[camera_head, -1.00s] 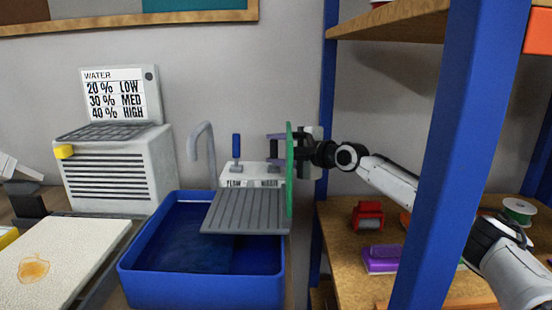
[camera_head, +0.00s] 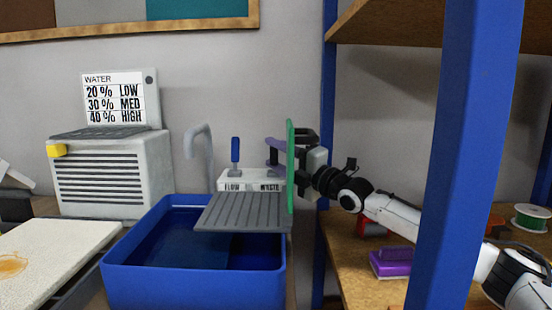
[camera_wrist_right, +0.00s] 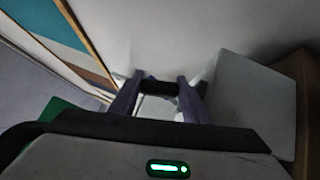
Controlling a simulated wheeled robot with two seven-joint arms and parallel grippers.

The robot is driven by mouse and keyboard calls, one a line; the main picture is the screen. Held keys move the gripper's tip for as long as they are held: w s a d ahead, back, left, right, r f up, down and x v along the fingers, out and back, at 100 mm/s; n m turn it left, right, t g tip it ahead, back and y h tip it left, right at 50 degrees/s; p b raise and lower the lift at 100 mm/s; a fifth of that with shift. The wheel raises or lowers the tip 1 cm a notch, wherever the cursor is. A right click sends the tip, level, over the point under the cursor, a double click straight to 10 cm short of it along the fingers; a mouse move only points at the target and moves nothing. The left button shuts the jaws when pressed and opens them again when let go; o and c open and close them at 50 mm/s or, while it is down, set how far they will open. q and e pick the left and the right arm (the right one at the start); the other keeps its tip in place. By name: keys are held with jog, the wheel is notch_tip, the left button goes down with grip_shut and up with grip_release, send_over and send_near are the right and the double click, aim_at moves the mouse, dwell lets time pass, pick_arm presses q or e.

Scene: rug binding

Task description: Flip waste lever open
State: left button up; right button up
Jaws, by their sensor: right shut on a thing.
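The white valve block (camera_head: 252,181) stands behind the sink and is marked FLOW and WASTE. The blue FLOW lever (camera_head: 235,150) stands upright on it. My right gripper (camera_head: 273,143) reaches in from the right, behind a green upright panel (camera_head: 291,165) that hides part of it. Its purplish fingers are above the WASTE label. In the right wrist view, a short dark bar, which looks like the waste lever's handle (camera_wrist_right: 160,87), lies between the two fingers. The lever's stem and exact tilt are mostly hidden. My left gripper cannot be made out.
A blue sink (camera_head: 190,285) with a grey ribbed drainboard (camera_head: 240,212) lies in front, beside a curved tap (camera_head: 200,145). A blue shelf post (camera_head: 455,150) stands at right, with a purple object (camera_head: 390,263) on the lower shelf. A white board (camera_head: 45,255) lies at left.

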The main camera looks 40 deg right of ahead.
jog(key=shift+f, duration=0.1)
jog(key=o, duration=1.2)
